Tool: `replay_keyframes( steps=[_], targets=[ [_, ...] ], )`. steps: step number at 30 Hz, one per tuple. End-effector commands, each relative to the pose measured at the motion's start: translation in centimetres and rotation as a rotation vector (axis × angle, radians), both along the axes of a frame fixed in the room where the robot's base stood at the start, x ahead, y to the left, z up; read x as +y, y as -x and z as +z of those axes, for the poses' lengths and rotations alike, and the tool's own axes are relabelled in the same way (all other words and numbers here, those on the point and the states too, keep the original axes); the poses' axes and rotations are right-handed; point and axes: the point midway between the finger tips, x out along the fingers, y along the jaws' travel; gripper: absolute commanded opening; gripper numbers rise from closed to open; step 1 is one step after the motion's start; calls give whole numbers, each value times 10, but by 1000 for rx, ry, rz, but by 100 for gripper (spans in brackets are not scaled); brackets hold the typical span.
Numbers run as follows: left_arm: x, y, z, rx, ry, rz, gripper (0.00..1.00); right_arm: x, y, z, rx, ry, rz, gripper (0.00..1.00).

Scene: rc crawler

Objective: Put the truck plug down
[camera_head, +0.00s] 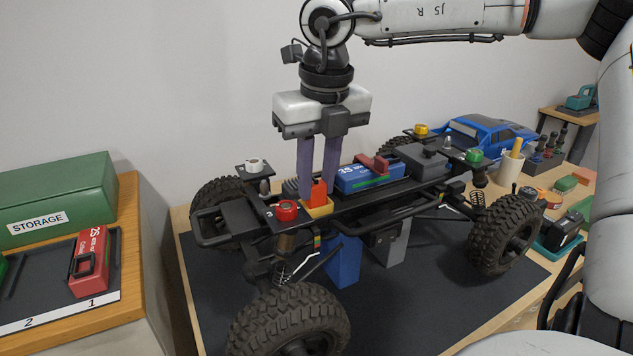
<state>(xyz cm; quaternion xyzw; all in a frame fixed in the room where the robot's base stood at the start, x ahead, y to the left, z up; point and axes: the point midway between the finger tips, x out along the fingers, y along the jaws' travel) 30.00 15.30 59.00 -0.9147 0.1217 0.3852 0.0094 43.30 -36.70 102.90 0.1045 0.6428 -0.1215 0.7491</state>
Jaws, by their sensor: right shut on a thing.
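The truck plug (319,191) is a small orange-red block. My right gripper (318,187) points straight down over the front part of the truck chassis (357,207) and is shut on the plug between its two long fingers. The plug is upright at a small yellow piece (319,208) on the chassis; I cannot tell whether it rests in it. A blue battery pack (370,177) with a red strap or lever on top lies in the chassis just right of the fingers. My left gripper is not in view.
The crawler stands on a dark mat (430,318) with large tyres (290,322) around it. A red battery (90,262) and a green storage box (58,199) are on a side bench at left. A blue truck body (485,134), a cup (510,168) and tools stand at the right.

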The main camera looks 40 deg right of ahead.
Motion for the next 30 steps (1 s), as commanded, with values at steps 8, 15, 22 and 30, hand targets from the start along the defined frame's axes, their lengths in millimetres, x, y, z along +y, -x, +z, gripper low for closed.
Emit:
replay_keyframes(
  steps=[8,15,22,30],
  targets=[
    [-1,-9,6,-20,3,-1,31,0,0,-6,0,0,0,2],
    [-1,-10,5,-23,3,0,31,0,0,-8,0,0,0,41],
    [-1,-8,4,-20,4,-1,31,0,0,-8,0,0,0,41],
    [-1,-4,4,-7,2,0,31,1,2,15,-6,2,-1,41]
  ],
)
